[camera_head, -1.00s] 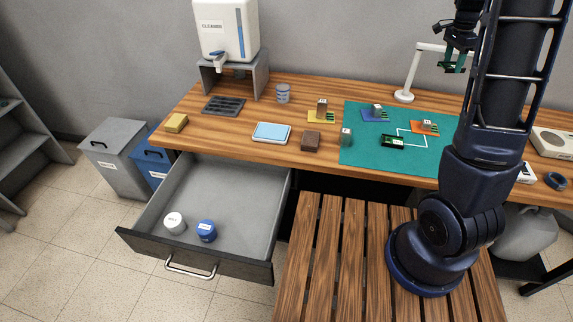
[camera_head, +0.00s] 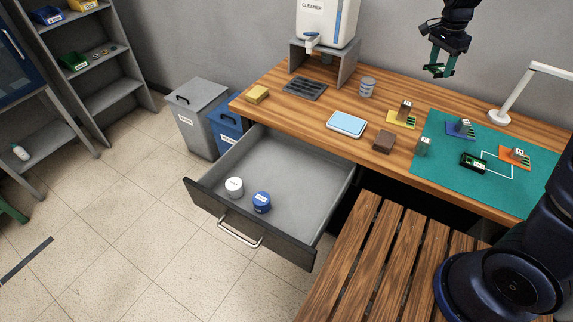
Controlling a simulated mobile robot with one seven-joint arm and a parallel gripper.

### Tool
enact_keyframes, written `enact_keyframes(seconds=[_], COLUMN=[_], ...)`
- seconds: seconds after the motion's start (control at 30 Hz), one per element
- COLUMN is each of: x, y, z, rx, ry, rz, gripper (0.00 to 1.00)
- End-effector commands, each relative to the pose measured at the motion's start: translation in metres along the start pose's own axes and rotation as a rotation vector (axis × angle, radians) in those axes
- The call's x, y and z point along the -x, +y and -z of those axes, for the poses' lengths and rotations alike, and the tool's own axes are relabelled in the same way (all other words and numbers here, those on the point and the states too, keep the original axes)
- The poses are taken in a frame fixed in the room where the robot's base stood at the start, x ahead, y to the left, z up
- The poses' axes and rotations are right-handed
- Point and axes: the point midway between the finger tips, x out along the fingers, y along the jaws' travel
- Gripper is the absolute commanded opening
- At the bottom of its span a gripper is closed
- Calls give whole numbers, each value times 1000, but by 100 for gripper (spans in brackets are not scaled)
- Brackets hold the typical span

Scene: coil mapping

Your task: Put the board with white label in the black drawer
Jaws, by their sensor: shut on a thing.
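My gripper (camera_head: 440,62) is at the upper right, raised above the back of the desk. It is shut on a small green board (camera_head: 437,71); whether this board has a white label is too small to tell. The black drawer (camera_head: 250,222) is pulled open below the desk, to the lower left of my gripper. Inside it are a white round container (camera_head: 234,187) and a blue round container (camera_head: 262,202), near the front. The rest of its grey floor is bare.
A dark green board (camera_head: 473,163) lies on the teal mat (camera_head: 440,178), with blue (camera_head: 461,129) and orange (camera_head: 515,156) pads. A white lamp (camera_head: 498,116) stands behind. A light-blue pad (camera_head: 346,124) and brown block (camera_head: 384,141) lie on the desk. A slatted wooden surface (camera_head: 350,262) stands right of the drawer.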

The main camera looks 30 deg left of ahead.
Motion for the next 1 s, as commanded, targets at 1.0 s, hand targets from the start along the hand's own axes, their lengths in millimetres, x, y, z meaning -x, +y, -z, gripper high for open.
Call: enact_keyframes(seconds=[1.0], x=[52], y=[27], z=[-383], rx=[541], ry=[22], rz=[78], gripper=[28])
